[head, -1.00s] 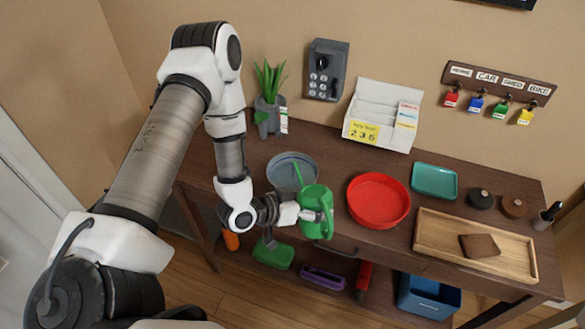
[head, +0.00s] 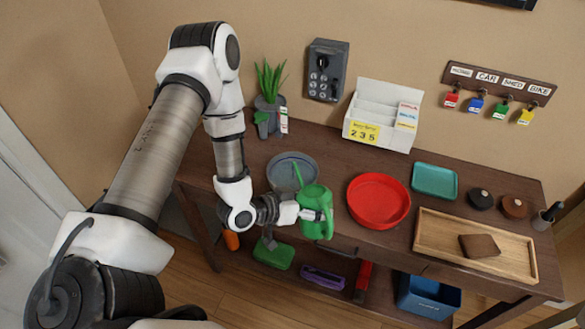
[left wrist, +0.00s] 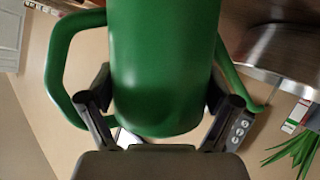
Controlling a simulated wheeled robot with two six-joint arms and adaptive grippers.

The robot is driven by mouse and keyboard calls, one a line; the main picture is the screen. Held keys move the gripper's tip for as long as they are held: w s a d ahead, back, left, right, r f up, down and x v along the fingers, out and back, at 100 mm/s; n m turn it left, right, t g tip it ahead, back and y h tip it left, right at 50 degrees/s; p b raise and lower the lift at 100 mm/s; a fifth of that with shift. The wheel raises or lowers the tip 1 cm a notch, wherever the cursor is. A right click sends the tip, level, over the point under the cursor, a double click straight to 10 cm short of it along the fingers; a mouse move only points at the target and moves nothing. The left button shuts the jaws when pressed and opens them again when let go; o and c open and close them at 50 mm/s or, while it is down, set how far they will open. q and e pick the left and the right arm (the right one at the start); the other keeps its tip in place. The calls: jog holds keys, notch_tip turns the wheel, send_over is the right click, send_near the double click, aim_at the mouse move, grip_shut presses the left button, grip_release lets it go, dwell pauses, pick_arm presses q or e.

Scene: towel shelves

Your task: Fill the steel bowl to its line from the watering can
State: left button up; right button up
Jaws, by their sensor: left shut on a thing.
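The green watering can (head: 315,204) is held at the front edge of the table, with its spout pointing back over the steel bowl. My left gripper (head: 305,214) is shut on the can's body. In the left wrist view the can (left wrist: 160,60) fills the middle between both fingers, with its handle at the left and spout at the right. The grey steel bowl (head: 280,179) stands on the table just behind and left of the can. Part of the bowl (left wrist: 275,45) shows in the left wrist view. Its line and water level cannot be made out. My right gripper is not seen.
A red round tray (head: 378,201) stands close to the right of the can. A potted plant (head: 268,95) is behind the bowl. A teal tray (head: 435,181) and a wooden tray (head: 430,243) lie farther right. A lower shelf holds several items.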

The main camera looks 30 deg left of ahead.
pick_arm(q)
jog(key=shift+r, duration=0.1)
dwell(0.6)
jog(key=shift+d+f, duration=0.1)
jog(key=shift+f, duration=0.15)
jog(key=f+m+t+y+b, duration=0.1)
jog(key=f+b, duration=0.1)
jog(key=b, duration=0.1)
jog(key=shift+s+m+b, duration=0.15)
jog(key=shift+m+b, duration=0.2)
jog(key=shift+m, duration=0.05)
jog(key=shift+r+m+y, duration=0.3)
jog(key=shift+r+m, duration=0.1)
jog(key=shift+w+r+p, duration=0.2)
jog(key=shift+w+p, duration=0.15)
jog(key=shift+p, duration=0.05)
jog(key=shift+s+r, duration=0.1)
jog(key=shift+s, duration=0.15)
jog(key=shift+w, duration=0.15)
